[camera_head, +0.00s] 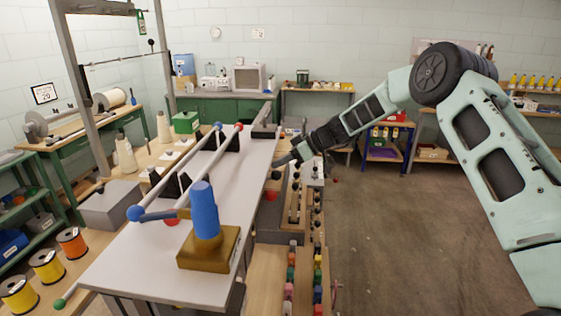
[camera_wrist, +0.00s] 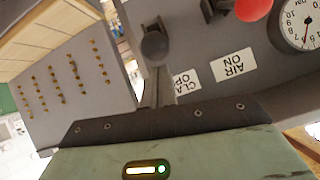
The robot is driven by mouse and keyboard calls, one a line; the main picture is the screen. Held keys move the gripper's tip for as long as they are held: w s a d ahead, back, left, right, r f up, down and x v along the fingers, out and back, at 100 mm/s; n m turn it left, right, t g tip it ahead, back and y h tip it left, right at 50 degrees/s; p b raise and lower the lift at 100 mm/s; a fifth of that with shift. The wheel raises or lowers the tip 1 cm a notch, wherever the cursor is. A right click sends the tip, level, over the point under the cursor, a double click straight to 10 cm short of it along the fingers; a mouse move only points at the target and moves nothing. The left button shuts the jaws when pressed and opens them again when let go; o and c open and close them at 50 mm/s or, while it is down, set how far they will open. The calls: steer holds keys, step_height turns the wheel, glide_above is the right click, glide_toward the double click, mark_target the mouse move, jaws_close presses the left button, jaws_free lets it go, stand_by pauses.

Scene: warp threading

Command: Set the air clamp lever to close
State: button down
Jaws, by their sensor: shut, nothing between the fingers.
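My gripper (camera_head: 279,162) is shut and empty at the right edge of the long pale table. In the wrist view its narrow grey fingers (camera_wrist: 156,84) point at the air clamp lever's dark round knob (camera_wrist: 154,46). The fingertips overlap the knob's lower side in the picture; I cannot tell whether they touch it. A dark knob, seemingly the same one, shows just below the gripper in the head view (camera_head: 276,175). A partly hidden label (camera_wrist: 186,82), reading "CLA… OP…", is right of the fingers. The lever's stem and pivot are mostly hidden.
A red knob (camera_wrist: 253,8), an "AIR ON" label (camera_wrist: 233,65) and a pressure gauge (camera_wrist: 302,25) are right of the lever. The floor at right is clear.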

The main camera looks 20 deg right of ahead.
steer(key=shift+f, duration=0.1)
steer(key=b, duration=0.2)
steer(key=shift+s+d+f+b, duration=0.1)
steer(key=shift+d+f+b, duration=0.1)
steer(key=shift+f+b, duration=0.1)
steer(key=shift+d+f+y+b, duration=0.15)
steer(key=shift+y+b, duration=0.15)
steer(key=shift+b, duration=0.6)
step_height(320, 180, down, 12)
steer(key=s+d+t+y+b, duration=0.1)
steer(key=t+y+b, duration=0.3)
steer(key=b, duration=3.9)
steer(key=d+y, duration=0.1)
steer(key=y, duration=0.4)
steer(key=shift+r+n+y, duration=0.25)
steer(key=shift+n+y, duration=0.05)
steer(key=shift+f+b, duration=0.2)
steer(key=shift+b, duration=0.5)
steer(key=shift+a+f+g, duration=0.1)
steer(key=shift+f+g, duration=0.1)
steer(key=shift+g, duration=0.1)
